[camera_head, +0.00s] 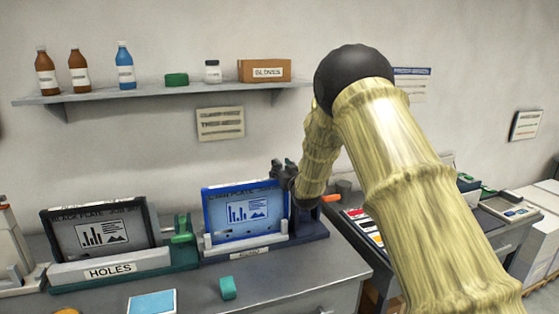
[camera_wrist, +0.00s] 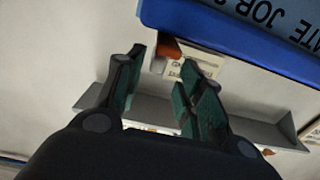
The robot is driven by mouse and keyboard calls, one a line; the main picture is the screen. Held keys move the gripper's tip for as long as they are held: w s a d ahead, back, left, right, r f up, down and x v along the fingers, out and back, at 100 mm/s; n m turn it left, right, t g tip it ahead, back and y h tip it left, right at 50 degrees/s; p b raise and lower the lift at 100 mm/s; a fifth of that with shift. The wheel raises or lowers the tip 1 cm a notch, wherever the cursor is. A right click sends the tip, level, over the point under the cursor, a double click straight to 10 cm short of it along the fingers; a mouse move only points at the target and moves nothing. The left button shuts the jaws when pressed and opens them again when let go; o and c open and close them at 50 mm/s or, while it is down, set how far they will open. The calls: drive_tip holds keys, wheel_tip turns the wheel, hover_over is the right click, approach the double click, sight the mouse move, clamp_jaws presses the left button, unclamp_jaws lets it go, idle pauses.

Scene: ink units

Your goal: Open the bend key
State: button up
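My gripper (camera_head: 284,172) is at the upper right corner of the blue-framed plate (camera_head: 245,214), which stands in a dark blue unit (camera_head: 308,231). An orange-ended key or lever (camera_head: 331,198) sticks out to the right of that unit. In the wrist view my gripper (camera_wrist: 163,58) is open, with its two green-padded fingers apart. The blue frame (camera_wrist: 240,32) fills the upper right there. My arm hides part of the unit's right side.
A small green block (camera_head: 228,288) lies in front. A wall shelf (camera_head: 160,92) holds bottles and a gloves box (camera_head: 264,70).

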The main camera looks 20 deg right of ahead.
sight(281, 164)
drive_tip(key=shift+w+d+r+p, duration=0.15)
drive_tip(key=shift+w+p, duration=0.1)
drive_tip(key=shift+w, duration=0.25)
drive_tip(key=shift+w+d+r+p, duration=0.1)
drive_tip(key=shift+w+r+p, duration=0.1)
drive_tip(key=shift+w, duration=0.3)
drive_tip(key=shift+w+a+f+p, duration=0.15)
drive_tip(key=shift+w+p, duration=0.1)
drive_tip(key=shift+w, duration=0.4)
drive_tip(key=shift+w+a+f+p, duration=0.1)
drive_tip(key=shift+w+p, duration=0.1)
drive_tip(key=shift+w, duration=0.4)
drive_tip(key=shift+d, duration=0.2)
drive_tip(key=shift+c, duration=0.5)
clamp_jaws()
